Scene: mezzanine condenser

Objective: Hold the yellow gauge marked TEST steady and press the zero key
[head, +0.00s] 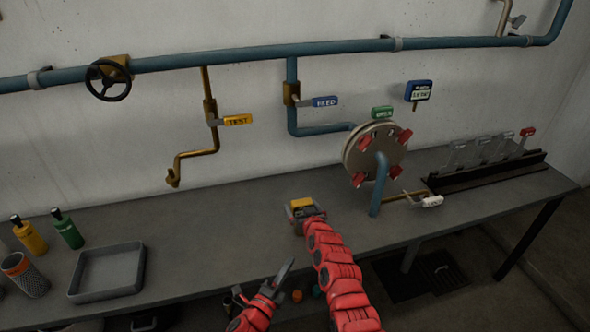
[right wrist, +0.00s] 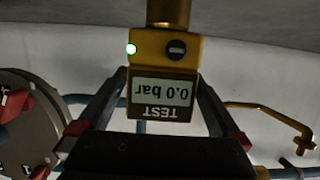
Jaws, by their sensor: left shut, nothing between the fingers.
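The yellow gauge (right wrist: 185,65) marked TEST appears upside down in the right wrist view. Its display (right wrist: 165,92) reads 0.0 bar. A green light (right wrist: 131,49) is lit beside the dark round key (right wrist: 177,50), and a brass stem (right wrist: 168,12) extends from the body. My right gripper (right wrist: 164,85) has a finger along each side of the gauge and grips it. In the head view the gauge's yellow top (head: 301,203) shows at my right gripper (head: 304,212), over the bench. My left gripper (head: 284,270) is shut and empty, lower and nearer, apart from the gauge.
A grey tray (head: 107,271), a yellow bottle (head: 30,238) and a green bottle (head: 67,232) stand at left on the bench (head: 200,230). A round flanged cover (head: 362,150) with red clamps stands at right. Pipes with yellow TEST (head: 238,120) and blue (head: 325,101) tagged valves run along the wall.

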